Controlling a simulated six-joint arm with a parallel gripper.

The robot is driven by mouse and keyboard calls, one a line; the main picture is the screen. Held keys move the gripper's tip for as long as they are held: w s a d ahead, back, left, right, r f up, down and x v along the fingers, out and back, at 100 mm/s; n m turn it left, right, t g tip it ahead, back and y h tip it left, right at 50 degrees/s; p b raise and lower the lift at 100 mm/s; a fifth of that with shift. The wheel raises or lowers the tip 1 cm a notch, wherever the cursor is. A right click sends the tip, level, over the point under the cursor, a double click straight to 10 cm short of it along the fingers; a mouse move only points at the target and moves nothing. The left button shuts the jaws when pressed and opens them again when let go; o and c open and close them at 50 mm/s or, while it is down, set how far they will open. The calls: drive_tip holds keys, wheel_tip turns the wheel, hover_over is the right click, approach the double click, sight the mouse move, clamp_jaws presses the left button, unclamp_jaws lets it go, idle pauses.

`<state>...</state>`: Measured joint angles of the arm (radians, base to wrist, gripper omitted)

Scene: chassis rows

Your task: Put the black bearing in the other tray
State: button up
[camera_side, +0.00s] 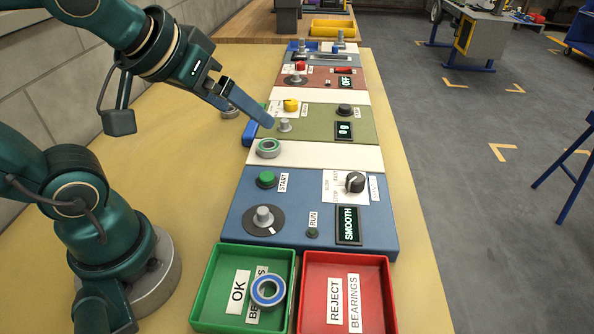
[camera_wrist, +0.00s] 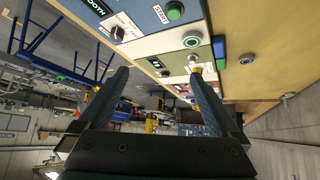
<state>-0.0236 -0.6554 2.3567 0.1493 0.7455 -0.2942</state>
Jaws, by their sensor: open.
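No bearing in view is plainly black. A bearing with a blue ring (camera_side: 268,291) lies in the green OK tray (camera_side: 206,297). The red reject tray (camera_side: 387,300) beside it holds only its labels. A bearing with a green ring (camera_side: 268,148) lies on the white strip between panels; it also shows in the wrist view (camera_wrist: 192,40). A grey ring (camera_side: 230,112) on the table is partly hidden by my gripper; its seal colour cannot be told. My gripper (camera_side: 268,122) is open and empty above the green panel's left edge, apart from the bearings. Both fingers show in the wrist view (camera_wrist: 158,76).
A blue panel (camera_side: 240,236) with knobs and a SMOOTH display stands behind the trays. The green panel (camera_side: 318,120) and red panel (camera_side: 322,79) stand farther back. A blue block (camera_side: 250,134) is beside the green panel. The table (camera_side: 165,190) left of the panels is mostly clear.

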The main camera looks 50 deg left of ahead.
drive_tip(key=w+a+r+n+y, duration=0.3)
drive_tip(key=w+a+n, duration=0.1)
drive_tip(key=w+a, duration=0.5)
drive_tip(key=n+g+y, duration=0.2)
drive_tip(key=n+g, duration=0.1)
drive_tip(key=n, duration=0.1)
hover_over(229, 124)
wheel_tip(229, 124, down, 19)
drive_tip(key=shift+a+f, duration=0.1)
drive_tip(key=shift+x, duration=2.35)
drive_tip(key=shift+a, duration=0.1)
clamp_jaws()
